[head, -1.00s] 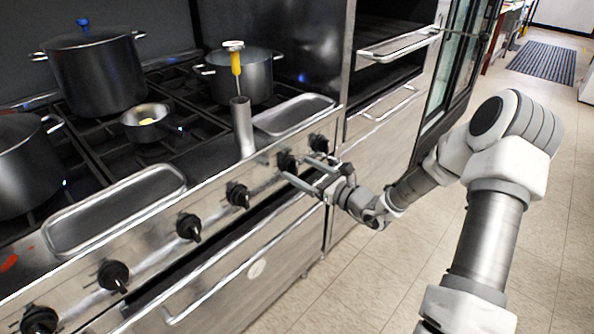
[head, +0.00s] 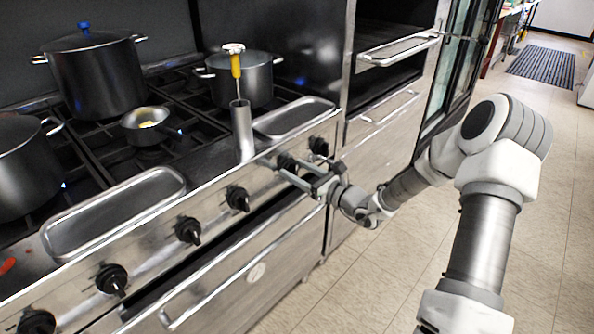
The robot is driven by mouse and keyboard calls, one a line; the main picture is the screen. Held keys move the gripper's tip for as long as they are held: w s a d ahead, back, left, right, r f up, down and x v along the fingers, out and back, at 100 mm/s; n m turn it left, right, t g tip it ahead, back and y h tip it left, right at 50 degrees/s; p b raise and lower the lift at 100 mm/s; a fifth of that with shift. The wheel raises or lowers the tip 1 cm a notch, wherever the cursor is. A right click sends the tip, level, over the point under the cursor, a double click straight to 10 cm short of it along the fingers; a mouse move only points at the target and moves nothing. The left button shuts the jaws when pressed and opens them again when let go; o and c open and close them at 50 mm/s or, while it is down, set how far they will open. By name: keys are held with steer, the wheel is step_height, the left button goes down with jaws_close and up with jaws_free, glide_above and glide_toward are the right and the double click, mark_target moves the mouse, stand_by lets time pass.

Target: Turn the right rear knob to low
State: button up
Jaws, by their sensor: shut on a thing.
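A row of black knobs runs along the steel front panel (head: 215,212) of the range. My gripper (head: 291,165) reaches in from the right, with its fingers around the second knob from the right (head: 286,161) and shut on it. The fingers partly hide this knob, and I cannot read its pointer or setting. The rightmost knob (head: 318,146) sits just beyond the gripper, free of it. Another knob (head: 238,198) is to the left of the gripper. I cannot tell from the picture which burner each knob serves.
A pot (head: 240,78) stands on the right rear of the range; a large pot (head: 95,75) and a small pan (head: 145,125) are farther left. A steel cylinder (head: 242,130) with a yellow-handled tool stands behind the panel. An oven handle (head: 235,275) runs below. Floor is clear at right.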

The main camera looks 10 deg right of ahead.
steer(key=n+b, duration=0.1)
steer(key=n, duration=0.2)
steer(key=shift+s+a+f+n+b, duration=0.1)
steer(key=shift+f+n+b, duration=0.05)
steer(key=shift+n+b, duration=1.3)
steer(key=shift+n, duration=0.35)
steer(key=o, duration=1.4)
steer(key=shift+c, duration=0.2)
steer(key=p+v, duration=0.3)
steer(key=v, duration=1.4)
steer(key=shift+s, duration=0.2)
